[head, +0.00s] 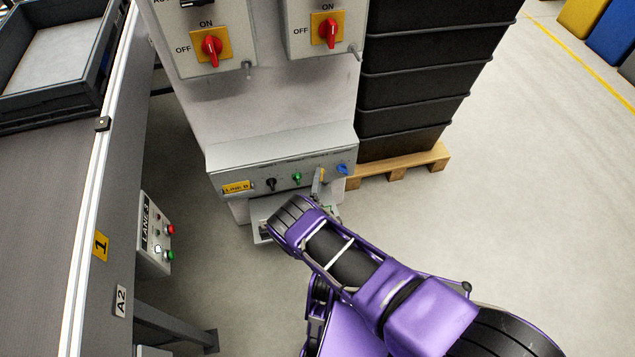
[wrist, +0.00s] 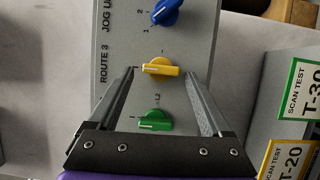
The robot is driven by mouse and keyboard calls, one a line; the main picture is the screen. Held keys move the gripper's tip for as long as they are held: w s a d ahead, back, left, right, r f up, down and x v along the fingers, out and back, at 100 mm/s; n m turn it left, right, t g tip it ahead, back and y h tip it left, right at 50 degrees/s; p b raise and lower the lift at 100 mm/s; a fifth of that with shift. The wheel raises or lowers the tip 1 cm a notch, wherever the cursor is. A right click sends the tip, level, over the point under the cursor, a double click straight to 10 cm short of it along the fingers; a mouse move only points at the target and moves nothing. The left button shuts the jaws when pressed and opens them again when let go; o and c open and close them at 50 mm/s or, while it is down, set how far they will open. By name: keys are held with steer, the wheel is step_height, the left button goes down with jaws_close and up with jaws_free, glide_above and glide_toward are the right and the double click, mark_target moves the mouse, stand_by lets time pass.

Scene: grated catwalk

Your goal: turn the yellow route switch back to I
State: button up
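The yellow route switch (wrist: 160,68) sits on a grey panel (wrist: 193,33) beside the text "ROUTE 3" in the wrist view. Its handle lies nearly left to right, with a white line on its left half; its position marks are too small or covered to read surely. My gripper (wrist: 159,73) is open, with one fingertip at each end of the handle and small gaps apparent. In the head view the yellow switch (head: 322,173) shows at the right part of the low control panel (head: 222,177), just beyond my gripper (head: 318,186), which my arm partly hides.
A blue knob (wrist: 167,12) and a green knob (wrist: 154,120) flank the yellow switch closely. A black knob (head: 271,184) is farther left. Red switches (head: 211,46) are above. Black crates (head: 405,100) stand on a pallet (head: 435,160) at right; a conveyor (head: 60,200) is left.

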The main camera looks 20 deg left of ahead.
steer(key=shift+s, duration=0.15)
steer(key=s+d+p, duration=0.1)
steer(key=s+d, duration=0.1)
steer(key=s, duration=1.5)
steer(key=shift+d, duration=0.35)
